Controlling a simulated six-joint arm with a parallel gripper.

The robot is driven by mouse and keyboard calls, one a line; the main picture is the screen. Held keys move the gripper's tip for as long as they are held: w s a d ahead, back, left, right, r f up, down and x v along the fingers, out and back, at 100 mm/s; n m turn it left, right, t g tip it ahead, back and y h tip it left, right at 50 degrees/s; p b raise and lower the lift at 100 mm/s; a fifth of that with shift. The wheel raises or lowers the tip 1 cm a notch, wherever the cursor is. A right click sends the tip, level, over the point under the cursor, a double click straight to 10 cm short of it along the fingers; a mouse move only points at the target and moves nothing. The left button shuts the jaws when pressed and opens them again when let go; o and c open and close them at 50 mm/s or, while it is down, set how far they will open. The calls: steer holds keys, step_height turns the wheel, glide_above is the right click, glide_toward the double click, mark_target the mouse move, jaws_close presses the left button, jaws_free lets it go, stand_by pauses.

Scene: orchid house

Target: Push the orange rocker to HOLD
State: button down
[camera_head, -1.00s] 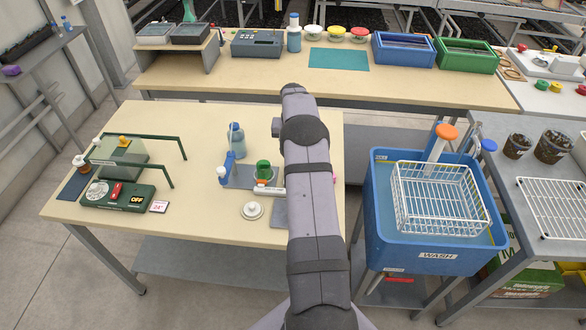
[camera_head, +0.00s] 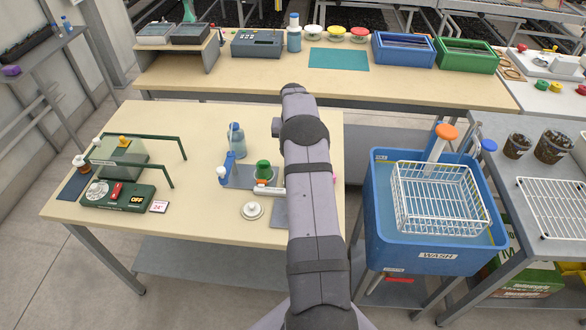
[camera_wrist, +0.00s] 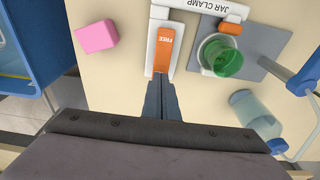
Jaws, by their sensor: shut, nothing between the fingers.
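The orange rocker (camera_wrist: 164,47) shows the word FREE and sits in a white housing (camera_wrist: 177,28) in the wrist view. My gripper (camera_wrist: 160,78) is shut and empty, its tips at the near end of the rocker; I cannot tell if they touch it. A white bar labelled JAR CLAMP (camera_wrist: 213,10) runs beside the housing. A green jar (camera_wrist: 228,62) stands next to an orange pad (camera_wrist: 230,28) on a grey plate (camera_wrist: 262,42). In the head view my arm hides the rocker and my gripper, while the green jar (camera_head: 263,170) shows left of the arm.
A pink block (camera_wrist: 97,36) lies left of the rocker. A clear bottle (camera_wrist: 252,112) and blue-capped parts stand at right. In the head view a green controller (camera_head: 118,197) is on the table's left, a white round lid (camera_head: 252,211) nearer, and a blue WASH tub (camera_head: 430,262) to the right.

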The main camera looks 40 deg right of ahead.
steer(key=shift+f+b, duration=0.6)
steer(key=shift+f, duration=0.4)
stand_by(0.6)
steer(key=shift+r, duration=0.1)
steer(key=shift+r+p, duration=2.15)
steer(key=shift+r, duration=1.35)
